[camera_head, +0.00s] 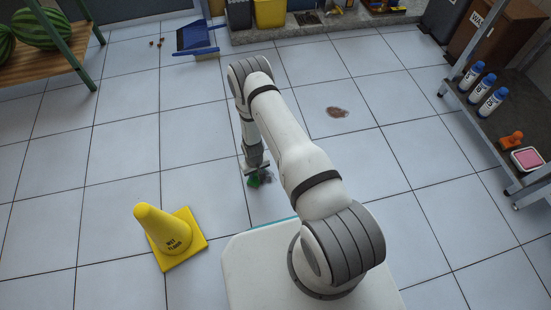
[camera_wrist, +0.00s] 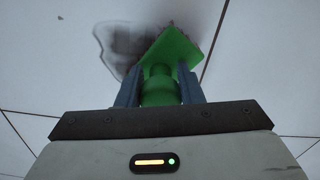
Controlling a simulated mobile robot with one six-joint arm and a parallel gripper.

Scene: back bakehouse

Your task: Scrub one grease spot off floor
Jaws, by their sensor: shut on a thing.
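My gripper (camera_head: 254,172) points down close to the tiled floor in front of my base. In the wrist view my gripper (camera_wrist: 160,88) is shut on a green scrubbing brush (camera_wrist: 172,52), its two fingers on either side of the handle. The green brush (camera_head: 253,182) is partly hidden by my gripper in the head view. A dark grey, smeared grease spot (camera_wrist: 120,40) shows beside and behind the brush, which overlaps it. I cannot tell whether the bristles touch the floor. A second, brown spot (camera_head: 338,112) lies on the floor further off, right of my arm.
A yellow wet-floor cone (camera_head: 165,235) stands on the left. A shelf cart with blue-and-white bottles (camera_head: 482,90) and a pink sponge-like block (camera_head: 527,158) stands right. The floor between is clear.

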